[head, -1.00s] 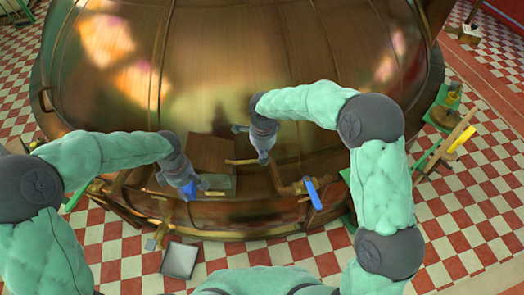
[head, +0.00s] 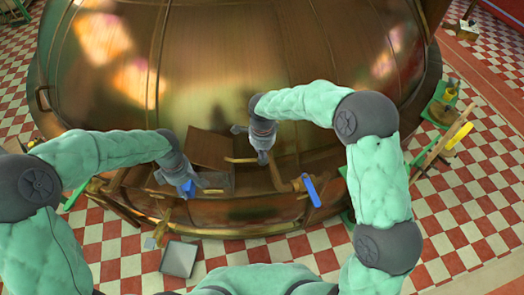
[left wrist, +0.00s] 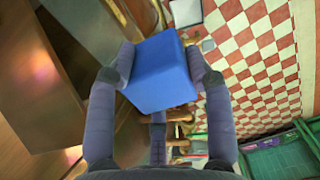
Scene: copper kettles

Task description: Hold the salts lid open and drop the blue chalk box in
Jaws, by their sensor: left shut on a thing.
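The blue chalk box (left wrist: 160,72) is between the two fingers of my left gripper (left wrist: 163,72), which is shut on it. In the head view, the box (head: 188,188) shows as a small blue patch under my left gripper (head: 186,178), beside the left of a dark opening (head: 217,181) in the copper kettle's front ledge. A brown flap (head: 208,149), which looks like the salts lid, stands raised behind the opening. My right gripper (head: 262,156) is right of the flap, by a thin brass bar (head: 240,160). Its fingertips are too small to tell open from shut.
The big copper kettle (head: 230,70) fills the back. A blue-handled item (head: 312,191) is on the ledge to the right. A grey tray (head: 179,258) is on the checkered floor below. A green stand (head: 440,112) is at far right.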

